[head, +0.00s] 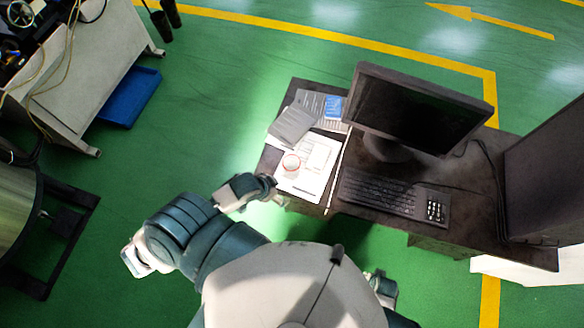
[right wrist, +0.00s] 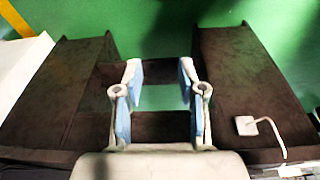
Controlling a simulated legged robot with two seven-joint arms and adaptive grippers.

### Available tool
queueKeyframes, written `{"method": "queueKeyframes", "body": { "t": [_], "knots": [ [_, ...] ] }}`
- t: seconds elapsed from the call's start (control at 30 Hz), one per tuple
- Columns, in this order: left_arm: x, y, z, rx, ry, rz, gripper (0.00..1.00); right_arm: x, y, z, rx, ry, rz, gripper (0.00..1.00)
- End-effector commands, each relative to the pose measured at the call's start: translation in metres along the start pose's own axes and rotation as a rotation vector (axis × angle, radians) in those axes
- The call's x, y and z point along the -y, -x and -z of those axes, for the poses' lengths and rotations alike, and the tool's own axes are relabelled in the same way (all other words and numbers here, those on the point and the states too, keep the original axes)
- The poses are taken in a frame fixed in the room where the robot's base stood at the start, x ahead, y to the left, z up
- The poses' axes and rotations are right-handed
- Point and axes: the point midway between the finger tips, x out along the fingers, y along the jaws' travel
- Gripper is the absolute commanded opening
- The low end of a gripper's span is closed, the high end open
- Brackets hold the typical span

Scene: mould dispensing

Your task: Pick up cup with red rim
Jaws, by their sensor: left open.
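The cup is not in the right wrist view.
Grey booklets (head: 292,124) lie behind the cup. A white plug with a cable (right wrist: 247,126) shows in the right wrist view.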

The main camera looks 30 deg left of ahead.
Motion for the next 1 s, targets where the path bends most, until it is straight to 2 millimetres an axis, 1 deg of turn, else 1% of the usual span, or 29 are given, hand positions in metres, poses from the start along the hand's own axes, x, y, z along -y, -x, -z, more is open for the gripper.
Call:
{"method": "queueKeyframes", "body": {
  "t": [0.03, 0.07, 0.1, 0.17, 0.2, 0.23, 0.27, 0.3, 0.4, 0.5, 0.6, 0.67, 0.7, 0.77, 1.0],
  "knots": [
    [0.008, -0.001, 0.002, -0.008, -0.022, -0.004, 1.00, 0.001, -0.021, -0.015, 0.018, 0.002, 0.001, 0.40],
    [0.012, -0.001, 0.004, -0.016, -0.033, -0.010, 1.00, 0.002, -0.033, -0.025, 0.025, 0.003, 0.002, 0.40],
    [0.019, -0.001, 0.007, -0.026, -0.048, -0.019, 1.00, 0.003, -0.051, -0.040, 0.035, 0.005, 0.003, 0.40],
    [0.030, -0.001, 0.011, -0.040, -0.070, -0.034, 1.00, 0.004, -0.078, -0.067, 0.053, 0.009, 0.005, 0.40],
    [0.038, 0.000, 0.015, -0.051, -0.083, -0.045, 1.00, 0.005, -0.094, -0.087, 0.065, 0.012, 0.006, 0.40],
    [0.043, 0.001, 0.017, -0.057, -0.090, -0.052, 1.00, 0.006, -0.105, -0.103, 0.073, 0.014, 0.007, 0.40],
    [0.049, 0.002, 0.020, -0.063, -0.095, -0.059, 1.00, 0.006, -0.114, -0.118, 0.081, 0.016, 0.008, 0.40],
    [0.056, 0.004, 0.024, -0.071, -0.100, -0.067, 1.00, 0.007, -0.123, -0.137, 0.089, 0.018, 0.009, 0.40],
    [0.072, 0.008, 0.031, -0.086, -0.107, -0.081, 1.00, 0.007, -0.139, -0.178, 0.106, 0.023, 0.010, 0.40],
    [0.083, 0.012, 0.037, -0.095, -0.108, -0.089, 1.00, 0.007, -0.145, -0.207, 0.118, 0.027, 0.011, 0.40],
    [0.088, 0.013, 0.042, -0.101, -0.105, -0.093, 1.00, 0.007, -0.147, -0.223, 0.123, 0.029, 0.013, 0.40],
    [0.088, 0.010, 0.043, -0.104, -0.103, -0.094, 1.00, 0.006, -0.148, -0.228, 0.126, 0.030, 0.013, 0.40],
    [0.088, 0.005, 0.045, -0.106, -0.102, -0.094, 1.00, 0.006, -0.149, -0.229, 0.125, 0.030, 0.014, 0.40],
    [0.086, -0.005, 0.047, -0.108, -0.100, -0.096, 1.00, 0.006, -0.150, -0.230, 0.125, 0.030, 0.014, 0.40],
    [0.080, -0.062, 0.052, -0.107, -0.100, -0.097, 1.00, 0.006, -0.150, -0.230, 0.126, 0.030, 0.013, 0.40]
  ]
}}
